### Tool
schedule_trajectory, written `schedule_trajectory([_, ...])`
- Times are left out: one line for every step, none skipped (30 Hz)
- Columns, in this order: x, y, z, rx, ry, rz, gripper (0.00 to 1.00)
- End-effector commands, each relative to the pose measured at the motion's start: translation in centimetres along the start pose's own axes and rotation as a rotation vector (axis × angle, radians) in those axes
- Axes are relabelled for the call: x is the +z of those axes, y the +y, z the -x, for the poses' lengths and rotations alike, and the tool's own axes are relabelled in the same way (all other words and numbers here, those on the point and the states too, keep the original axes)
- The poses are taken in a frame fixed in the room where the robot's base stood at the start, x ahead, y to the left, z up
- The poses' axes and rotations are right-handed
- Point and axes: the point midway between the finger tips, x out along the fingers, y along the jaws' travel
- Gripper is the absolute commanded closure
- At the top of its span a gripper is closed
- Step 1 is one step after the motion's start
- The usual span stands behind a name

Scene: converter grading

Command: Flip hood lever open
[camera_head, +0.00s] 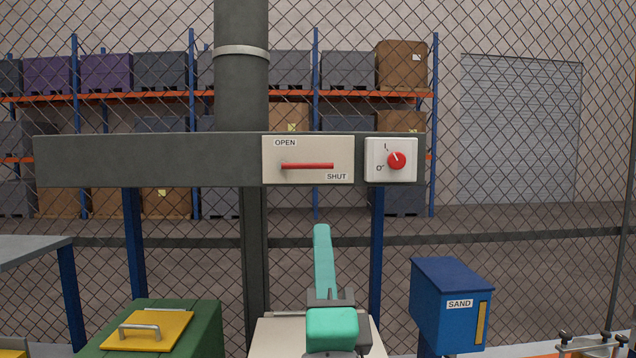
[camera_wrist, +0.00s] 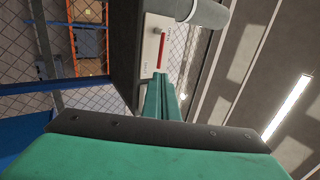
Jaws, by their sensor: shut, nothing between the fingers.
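The red hood lever (camera_head: 308,166) lies level on a pale panel (camera_head: 312,145) fixed to a dark beam. OPEN is printed at the panel's upper left and SHUT at its lower right, close to the lever's right end. My gripper (camera_head: 321,230) is in front of and below the panel, its teal fingers together and empty. In the wrist view, the lever (camera_wrist: 162,50) shows beyond the fingertips (camera_wrist: 161,80). A gap appears between fingers and lever, though its depth is hard to judge.
A red rotary switch (camera_head: 397,160) sits on a white plate right of the lever panel. A dark beam (camera_head: 150,160) and round duct (camera_head: 241,90) stand behind. A green box with yellow lid (camera_head: 148,331) and a blue SAND bin (camera_head: 452,303) flank my arm low down.

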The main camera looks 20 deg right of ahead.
Motion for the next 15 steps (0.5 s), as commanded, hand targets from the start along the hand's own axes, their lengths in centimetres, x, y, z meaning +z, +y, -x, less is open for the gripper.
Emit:
schedule_trajectory([0.0,0.0,0.0,0.000,0.000,-0.001,1.00])
schedule_trajectory([0.0,0.0,0.0,0.000,0.000,-0.001,1.00])
schedule_trajectory([0.0,0.0,0.0,0.000,0.000,0.000,1.00])
schedule_trajectory([0.0,0.0,0.0,0.000,0.000,0.000,1.00])
schedule_trajectory([0.0,0.0,0.0,0.000,0.000,0.000,1.00])
schedule_trajectory([0.0,0.0,0.0,0.000,0.000,0.000,1.00])
schedule_trajectory([0.0,0.0,0.0,0.000,0.000,0.000,1.00])
schedule_trajectory([0.0,0.0,0.0,0.000,0.000,0.001,1.00])
schedule_trajectory([0.0,0.0,-0.1,0.000,0.000,0.001,1.00])
schedule_trajectory([0.0,0.0,-0.2,0.000,0.000,0.001,1.00])
schedule_trajectory([0.0,0.1,-0.3,0.000,0.000,0.001,1.00])
schedule_trajectory([0.0,0.1,-0.6,0.001,-0.001,0.001,1.00])
schedule_trajectory([0.0,0.1,-0.9,0.001,-0.001,0.001,1.00])
schedule_trajectory([0.0,0.0,-1.2,0.000,-0.001,0.001,1.00])
schedule_trajectory([0.0,0.0,-1.8,0.000,-0.001,0.001,1.00])
